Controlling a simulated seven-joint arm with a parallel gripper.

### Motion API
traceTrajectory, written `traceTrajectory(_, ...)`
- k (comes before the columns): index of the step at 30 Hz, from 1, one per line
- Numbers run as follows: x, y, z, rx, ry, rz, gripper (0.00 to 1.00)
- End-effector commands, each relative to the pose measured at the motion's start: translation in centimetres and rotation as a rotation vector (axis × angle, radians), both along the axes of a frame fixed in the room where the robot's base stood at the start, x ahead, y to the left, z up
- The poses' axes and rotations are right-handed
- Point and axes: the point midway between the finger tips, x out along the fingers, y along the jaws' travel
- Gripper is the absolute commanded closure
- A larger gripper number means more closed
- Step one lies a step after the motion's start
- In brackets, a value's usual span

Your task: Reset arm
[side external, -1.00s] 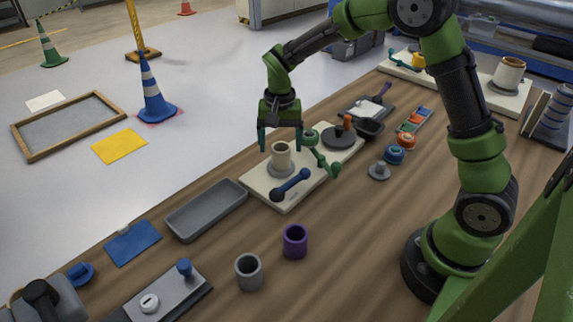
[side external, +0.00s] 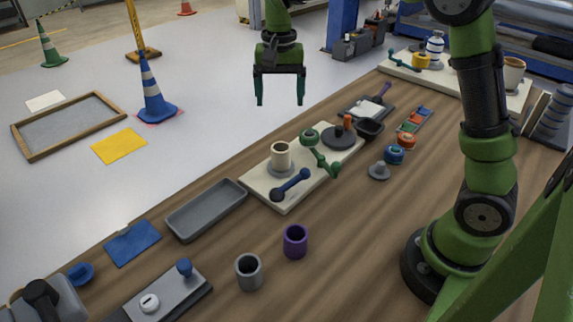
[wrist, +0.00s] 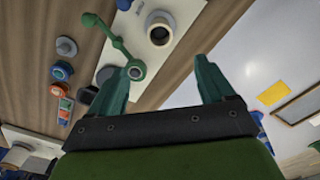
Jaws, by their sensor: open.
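My gripper (side external: 280,102) is raised above the workbench, with its fingers pointing down. It is open, and nothing is between its fingers. In the wrist view the two teal fingers (wrist: 169,70) are spread apart, with the bench edge and the floor showing between them. Below it on the bench, a cream cylinder (side external: 281,155) stands upright on a grey round base on the cream board (side external: 258,188). The cylinder also shows in the wrist view (wrist: 160,30). A dark blue lever (side external: 291,186) and a green jointed arm (side external: 320,157) are on the same board.
A grey tray (side external: 206,210), a purple cup (side external: 295,241) and a grey cup (side external: 249,272) are on the near bench. Blue and orange knobs (side external: 394,154) lie to the right. A second cream board (side external: 415,75) is at the far end. The air around my gripper is clear.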

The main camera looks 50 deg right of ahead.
Motion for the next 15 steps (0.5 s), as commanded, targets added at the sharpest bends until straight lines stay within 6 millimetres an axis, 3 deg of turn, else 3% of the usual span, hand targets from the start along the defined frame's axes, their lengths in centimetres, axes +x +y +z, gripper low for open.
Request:
traceTrajectory(8,0.2,0.0,-0.7,-0.002,-0.015,0.055,0.18)
traceTrajectory(11,-1.0,0.4,-1.5,0.015,-0.036,0.130,0.18)
traceTrajectory(15,-4.5,1.1,-0.4,0.051,-0.132,0.244,0.18)
